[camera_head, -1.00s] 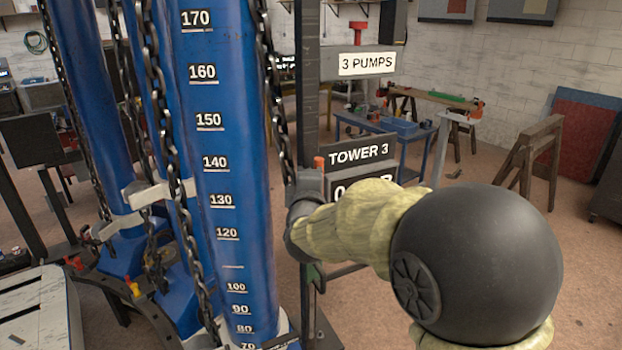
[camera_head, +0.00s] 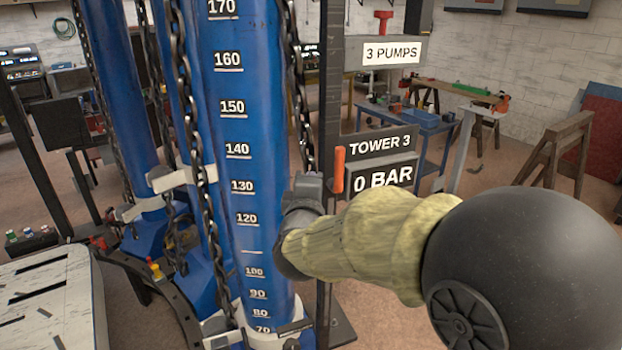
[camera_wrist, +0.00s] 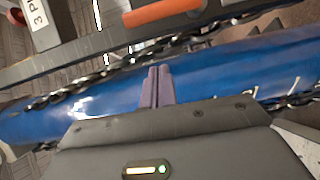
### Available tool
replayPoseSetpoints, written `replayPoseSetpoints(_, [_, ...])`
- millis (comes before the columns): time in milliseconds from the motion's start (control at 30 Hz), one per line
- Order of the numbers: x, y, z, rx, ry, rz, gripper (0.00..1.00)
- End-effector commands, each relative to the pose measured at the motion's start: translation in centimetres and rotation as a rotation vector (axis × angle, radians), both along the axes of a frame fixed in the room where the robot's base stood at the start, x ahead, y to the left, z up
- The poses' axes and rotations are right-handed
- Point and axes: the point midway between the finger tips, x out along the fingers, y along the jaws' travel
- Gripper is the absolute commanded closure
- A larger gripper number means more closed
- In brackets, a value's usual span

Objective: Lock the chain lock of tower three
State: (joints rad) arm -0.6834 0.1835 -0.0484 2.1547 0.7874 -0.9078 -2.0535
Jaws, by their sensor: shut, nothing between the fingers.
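Tower 3 is a blue column (camera_head: 235,130) with a number scale. Its sign (camera_head: 380,145) reads "TOWER 3" above a "0 BAR" display (camera_head: 383,178). A dark chain (camera_head: 297,80) hangs along the column's right side, and the chain also shows in the wrist view (camera_wrist: 75,92). An upright orange handle (camera_head: 339,170) stands left of the signs; an orange bar (camera_wrist: 163,13) shows in the wrist view. I cannot tell which part is the chain lock. My gripper (camera_head: 312,174) is shut and empty beside the column; its purple fingers (camera_wrist: 156,72) point toward the chain in the wrist view.
A dark upright post (camera_head: 331,90) stands close behind my gripper. A "3 PUMPS" sign (camera_head: 391,53) with a red knob above it is attached higher up. Other blue columns (camera_head: 110,90) with chains stand left. A sawhorse (camera_head: 555,155) stands at the right on open floor.

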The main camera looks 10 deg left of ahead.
Motion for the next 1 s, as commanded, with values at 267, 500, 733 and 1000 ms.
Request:
replayPoseSetpoints(267, [-4.1, 0.0, -0.1, 0.001, 0.0, 0.004, 1.0])
replayPoseSetpoints(500, [-4.6, 0.0, 0.0, 0.0, 0.0, 0.005, 1.0])
replayPoseSetpoints(733, [-4.4, -0.2, -0.3, 0.015, 0.011, 0.009, 1.0])
replayPoseSetpoints(1000, [-3.6, -2.6, -4.8, 0.243, 0.19, 0.054, 1.0])
